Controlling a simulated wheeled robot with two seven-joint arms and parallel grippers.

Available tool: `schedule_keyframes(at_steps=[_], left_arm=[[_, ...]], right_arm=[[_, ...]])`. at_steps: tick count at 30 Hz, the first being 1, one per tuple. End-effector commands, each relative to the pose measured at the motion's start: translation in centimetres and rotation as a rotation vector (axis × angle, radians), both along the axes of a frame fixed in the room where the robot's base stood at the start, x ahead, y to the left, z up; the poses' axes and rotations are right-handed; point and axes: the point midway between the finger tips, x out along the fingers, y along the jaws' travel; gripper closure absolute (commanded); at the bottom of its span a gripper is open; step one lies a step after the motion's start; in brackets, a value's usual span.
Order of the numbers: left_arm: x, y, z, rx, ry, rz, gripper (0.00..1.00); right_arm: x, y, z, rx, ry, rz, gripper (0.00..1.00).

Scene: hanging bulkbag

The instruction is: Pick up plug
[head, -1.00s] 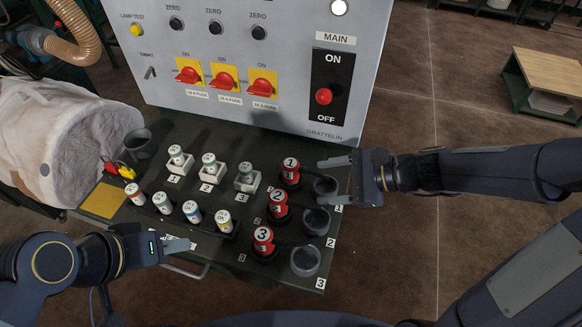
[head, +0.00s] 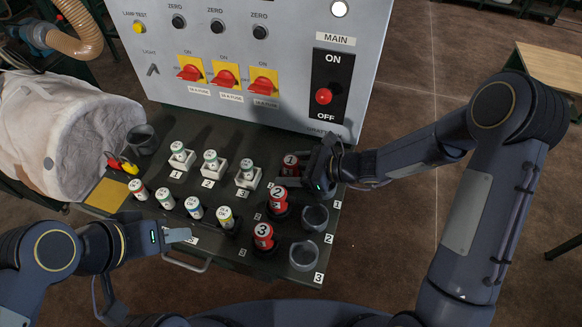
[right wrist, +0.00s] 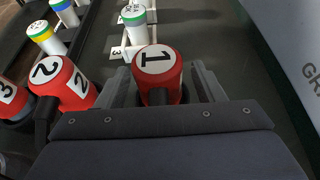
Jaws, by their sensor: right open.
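The red plug marked 1 (head: 291,161) stands upright at the back right of the dark panel top. In the right wrist view, plug 1 (right wrist: 157,70) sits between the two fingers of my right gripper (right wrist: 158,85), with a finger on each side. My right gripper (head: 300,165) is open around it; I cannot tell whether the fingers touch it. The red plugs marked 2 (head: 277,198) and 3 (head: 263,235) stand in front of it in a row. My left gripper (head: 185,236) is at the panel's front left, away from the plugs; its jaw gap is not clear.
Dark round sockets (head: 315,216) lie right of the plugs; the one by label 1 is hidden by my gripper. Fuses in white holders (head: 247,174) and a front row of fuses (head: 194,208) stand to the left. The upright control panel (head: 255,60) rises close behind.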

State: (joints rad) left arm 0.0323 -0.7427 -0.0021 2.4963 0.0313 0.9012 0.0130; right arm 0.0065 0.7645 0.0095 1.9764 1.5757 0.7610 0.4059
Motion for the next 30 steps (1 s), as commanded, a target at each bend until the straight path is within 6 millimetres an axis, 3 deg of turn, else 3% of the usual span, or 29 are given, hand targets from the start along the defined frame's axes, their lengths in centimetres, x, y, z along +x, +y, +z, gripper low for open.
schedule_keyframes(at_steps=[6, 18, 30], left_arm=[[-0.01, 0.00, -0.03, 0.000, 0.000, 0.000, 0.64], [0.00, -0.01, -0.01, 0.000, 0.000, 0.000, 0.64], [0.00, -0.01, -0.25, 0.000, 0.000, 0.000, 0.64]], right_arm=[[0.02, 0.04, -0.01, 0.000, -0.001, -0.001, 0.40], [0.01, 0.04, 0.03, 0.001, -0.001, 0.000, 0.90], [0.07, 0.04, 0.97, 0.000, -0.006, 0.000, 0.90]])
